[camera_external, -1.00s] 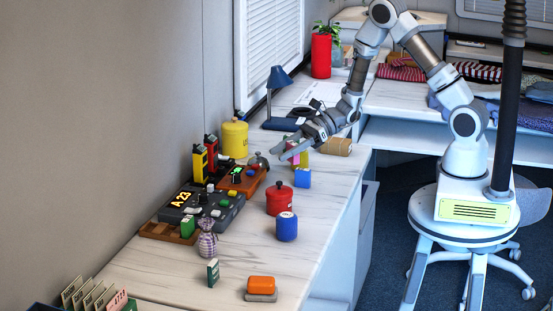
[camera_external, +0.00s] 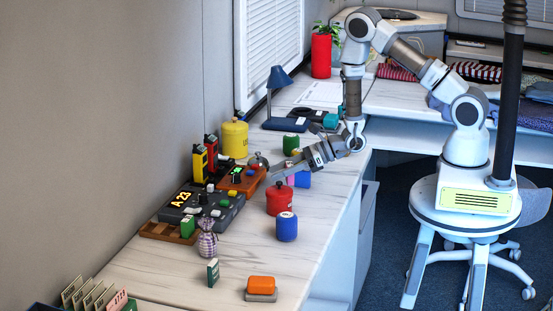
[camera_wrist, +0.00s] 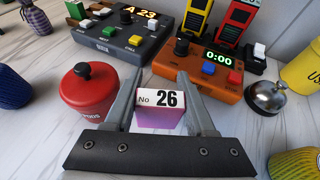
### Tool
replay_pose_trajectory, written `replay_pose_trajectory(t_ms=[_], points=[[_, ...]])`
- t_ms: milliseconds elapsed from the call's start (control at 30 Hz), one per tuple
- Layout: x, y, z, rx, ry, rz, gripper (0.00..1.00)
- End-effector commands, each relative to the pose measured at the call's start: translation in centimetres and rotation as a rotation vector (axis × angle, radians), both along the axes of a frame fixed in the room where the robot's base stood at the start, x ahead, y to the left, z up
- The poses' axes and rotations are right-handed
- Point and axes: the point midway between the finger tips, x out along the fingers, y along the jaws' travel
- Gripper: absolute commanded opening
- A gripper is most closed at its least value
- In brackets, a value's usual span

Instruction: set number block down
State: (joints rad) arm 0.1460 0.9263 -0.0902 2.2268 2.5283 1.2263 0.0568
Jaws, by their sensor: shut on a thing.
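The number block (camera_wrist: 160,106) is pink-purple with a white face reading "No 26". In the wrist view it sits between the two fingers of my gripper (camera_wrist: 162,108), which is shut on it. In the external view my gripper (camera_external: 277,171) is low over the desk, and only a bit of the pink block (camera_external: 290,181) shows beneath it. I cannot tell whether its underside touches the desk.
A red lidded pot (camera_wrist: 88,98) is close left of my gripper. Behind are the "A 23" console (camera_wrist: 110,38), an orange timer box (camera_wrist: 200,78) and a call bell (camera_wrist: 267,98). A blue block (camera_external: 302,180) and blue canister (camera_external: 287,228) are nearby.

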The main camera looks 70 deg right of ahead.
Motion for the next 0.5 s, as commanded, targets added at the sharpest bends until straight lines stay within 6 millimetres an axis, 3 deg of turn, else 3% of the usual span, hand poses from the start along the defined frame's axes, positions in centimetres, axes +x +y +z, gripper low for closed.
replay_pose_trajectory(t_ms=[500], points=[[0.3, 0.6, -4.4, 0.001, 0.001, 0.001, 0.02]])
